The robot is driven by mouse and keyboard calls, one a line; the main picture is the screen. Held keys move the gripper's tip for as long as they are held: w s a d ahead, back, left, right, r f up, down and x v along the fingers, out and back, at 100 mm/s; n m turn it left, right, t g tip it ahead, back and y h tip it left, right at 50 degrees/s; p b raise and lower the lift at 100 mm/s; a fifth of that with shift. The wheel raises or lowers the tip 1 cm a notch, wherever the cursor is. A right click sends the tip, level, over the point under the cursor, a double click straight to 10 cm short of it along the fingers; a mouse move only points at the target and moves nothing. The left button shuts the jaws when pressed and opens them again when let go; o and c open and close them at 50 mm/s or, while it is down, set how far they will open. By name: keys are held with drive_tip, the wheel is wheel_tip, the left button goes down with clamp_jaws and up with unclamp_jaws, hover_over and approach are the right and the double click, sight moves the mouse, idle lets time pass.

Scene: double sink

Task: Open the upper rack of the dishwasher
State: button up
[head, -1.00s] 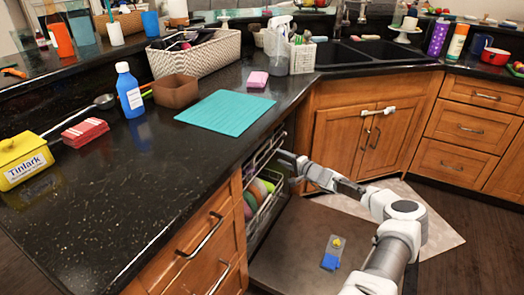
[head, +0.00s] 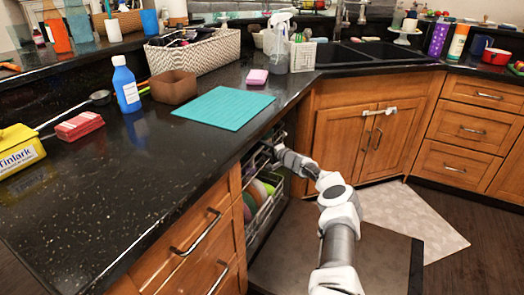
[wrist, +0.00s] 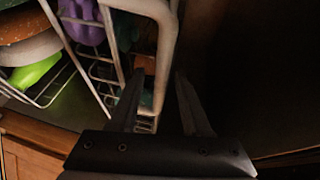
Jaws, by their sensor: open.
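The dishwasher stands under the counter with its door (head: 330,248) folded down flat. Its upper rack (head: 262,158) shows as pale wire at the opening, above a lower rack (head: 262,212) with colourful plates. My gripper (head: 280,152) is at the front of the upper rack, its fingers hard to make out in the head view. In the wrist view my gripper (wrist: 160,78) is open, and a white rack corner (wrist: 164,40) reaches down between its fingers. I cannot tell whether either finger touches it. Purple items (wrist: 85,20) sit inside the wire rack.
The dark counter (head: 150,190) overhangs the dishwasher. Wooden drawers (head: 200,245) stand to its left, and sink cabinet doors (head: 350,140) to its right. A light mat (head: 410,222) lies on the floor beyond the open door. The floor at the right is clear.

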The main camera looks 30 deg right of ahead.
drive_tip(key=shift+w, duration=0.2)
drive_tip(key=shift+c, duration=0.3)
clamp_jaws()
idle(1.1)
